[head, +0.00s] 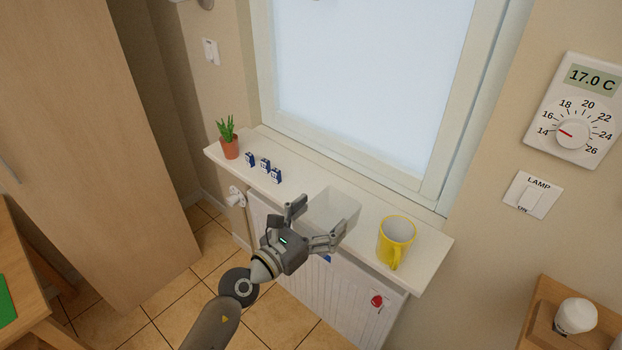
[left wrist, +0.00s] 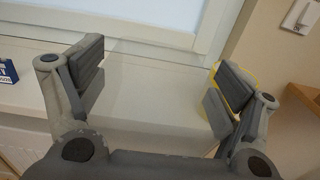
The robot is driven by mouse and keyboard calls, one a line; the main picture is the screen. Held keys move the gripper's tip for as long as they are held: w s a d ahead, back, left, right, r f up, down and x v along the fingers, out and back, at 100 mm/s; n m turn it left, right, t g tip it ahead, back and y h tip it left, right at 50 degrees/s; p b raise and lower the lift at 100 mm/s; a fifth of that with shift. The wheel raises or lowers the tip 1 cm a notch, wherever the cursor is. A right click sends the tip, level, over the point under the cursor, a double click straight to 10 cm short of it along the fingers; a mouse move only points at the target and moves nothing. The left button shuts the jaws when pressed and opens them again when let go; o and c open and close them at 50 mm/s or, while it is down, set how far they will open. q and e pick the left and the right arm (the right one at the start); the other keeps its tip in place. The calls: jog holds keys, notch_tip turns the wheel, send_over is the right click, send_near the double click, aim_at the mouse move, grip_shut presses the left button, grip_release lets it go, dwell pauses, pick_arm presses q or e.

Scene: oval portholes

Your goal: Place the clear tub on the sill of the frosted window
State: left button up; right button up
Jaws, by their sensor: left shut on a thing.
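The clear tub (head: 333,207) is a see-through box at the sill of the frosted window (head: 365,70). My left gripper (head: 318,222) is shut on the tub, with one finger on each side of it. In the left wrist view the tub (left wrist: 150,90) fills the space between the fingers (left wrist: 155,82). The white sill (head: 305,183) runs below the window. The tub is upright and over the sill; I cannot tell whether its base touches it. My right gripper is not in view.
On the sill, a potted plant (head: 229,140) and several small blue-and-white boxes (head: 265,165) stand to the left, and a yellow mug (head: 396,240) stands to the right of the tub. A radiator (head: 340,290) is below. A thermostat (head: 575,115) and lamp switch (head: 531,195) are on the right wall.

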aim_at(326, 192)
pick_arm(q)
jog(key=w+d+r+p, duration=0.2)
jog(key=d+r+p, duration=0.1)
jog(key=d+r, duration=0.55)
jog(key=w+a+f+b, duration=0.2)
jog(key=w+f+b, duration=0.2)
jog(key=b, duration=0.3)
jog(key=w+a+f+b, duration=0.3)
jog(key=w+f+b, duration=0.1)
jog(key=b, duration=0.3)
jog(key=w+a+f+b, duration=0.2)
jog(key=w+f+b, duration=0.1)
jog(key=f+b, duration=0.3)
jog(key=shift+w+a+b, duration=0.3)
jog(key=shift+w+b, duration=0.1)
jog(key=shift+b, duration=0.6)
jog(key=shift+r, duration=0.15)
jog(key=shift+s, duration=0.1)
jog(key=o, duration=0.8)
